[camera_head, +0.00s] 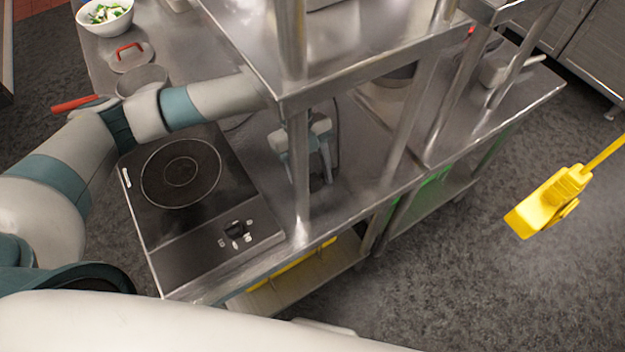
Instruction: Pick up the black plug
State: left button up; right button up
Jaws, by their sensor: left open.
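My left arm reaches in from the left over the induction hob and under the steel shelf. My left gripper (318,172) is open, fingers pointing down, close above the steel counter behind a shelf post. A small dark shape (318,184) lies on the counter at its fingertips; it looks like the black plug, but it is partly hidden by the fingers and too small to be sure. A thin dark cord (336,130) shows just right of the gripper. My right gripper is not in view.
The black induction hob (181,172) stands left of the gripper. Steel shelf posts (301,190) and the shelf above (245,30) hem in the gripper.

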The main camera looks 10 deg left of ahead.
aim_at(316, 182)
pick_arm(q)
jog(key=shift+c, duration=0.4)
jog(key=c, duration=1.1)
jog(key=shift+o, duration=0.2)
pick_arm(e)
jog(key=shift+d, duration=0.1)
pick_arm(q)
jog(key=shift+r, duration=0.15)
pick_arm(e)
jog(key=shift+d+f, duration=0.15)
pick_arm(q)
jog(key=shift+r+b, duration=0.5)
jog(key=shift+b, duration=0.05)
notch_tip(316, 182, up, 2)
jog(key=shift+w+r+b, duration=0.1)
jog(key=shift+w+b, duration=0.05)
jog(key=shift+b, duration=0.65)
jog(key=w+a+b, duration=0.6)
jog(key=w+a, duration=0.5)
jog(key=shift+b, duration=0.35)
jog(key=shift+w+a, duration=0.75)
jog(key=shift+a, duration=0.15)
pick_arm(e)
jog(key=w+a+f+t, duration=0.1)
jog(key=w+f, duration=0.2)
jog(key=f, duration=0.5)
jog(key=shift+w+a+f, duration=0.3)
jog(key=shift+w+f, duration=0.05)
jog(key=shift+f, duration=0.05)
